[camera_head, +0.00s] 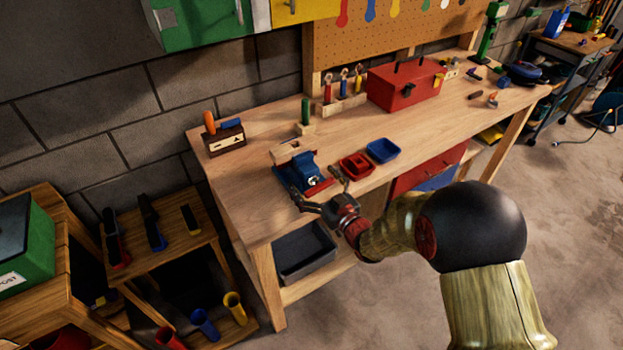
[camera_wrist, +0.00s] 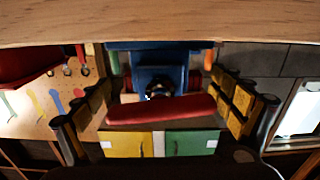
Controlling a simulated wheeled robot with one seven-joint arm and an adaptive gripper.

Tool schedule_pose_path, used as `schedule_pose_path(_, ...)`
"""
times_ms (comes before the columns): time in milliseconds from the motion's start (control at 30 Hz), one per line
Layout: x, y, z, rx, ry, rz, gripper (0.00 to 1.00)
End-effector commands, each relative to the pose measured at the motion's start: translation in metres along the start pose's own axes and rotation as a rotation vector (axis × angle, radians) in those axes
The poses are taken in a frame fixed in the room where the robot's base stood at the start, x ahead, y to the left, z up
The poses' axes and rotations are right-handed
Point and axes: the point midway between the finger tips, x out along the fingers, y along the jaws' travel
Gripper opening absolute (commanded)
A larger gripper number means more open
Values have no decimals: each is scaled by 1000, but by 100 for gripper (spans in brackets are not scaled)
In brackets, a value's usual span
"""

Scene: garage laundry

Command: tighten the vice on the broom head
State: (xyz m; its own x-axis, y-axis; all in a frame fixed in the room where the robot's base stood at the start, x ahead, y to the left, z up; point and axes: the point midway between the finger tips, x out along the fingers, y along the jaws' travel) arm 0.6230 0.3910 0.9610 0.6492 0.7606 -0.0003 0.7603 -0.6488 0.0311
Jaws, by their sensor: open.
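The blue vice (camera_head: 305,168) is at the front left edge of the workbench. It also shows in the wrist view (camera_wrist: 160,74), where the picture appears upside down. Its red handle bar (camera_wrist: 162,112) lies across the front, slightly tilted in the wrist view. A pale wooden block (camera_head: 287,151) is at the back of the vice; it may be the broom head, but I cannot tell whether the jaws touch it. My gripper (camera_head: 321,184) is open in front of the vice. In the wrist view its fingers stand on either side of the handle bar, apart from it.
A red tray (camera_head: 356,166) and a blue tray (camera_head: 383,150) are right of the vice on the workbench (camera_head: 245,190). A red toolbox (camera_head: 404,86) stands farther back. A dark bin (camera_head: 304,252) is on the shelf below. A green-topped block (camera_head: 305,113) stands behind the vice.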

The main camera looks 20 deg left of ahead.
Motion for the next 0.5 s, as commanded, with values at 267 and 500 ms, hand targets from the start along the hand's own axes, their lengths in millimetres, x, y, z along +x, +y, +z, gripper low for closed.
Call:
schedule_pose_path(267,-39,1,0,0,-2,2,94)
schedule_pose_path(500,-87,1,0,1,-1,3,94)
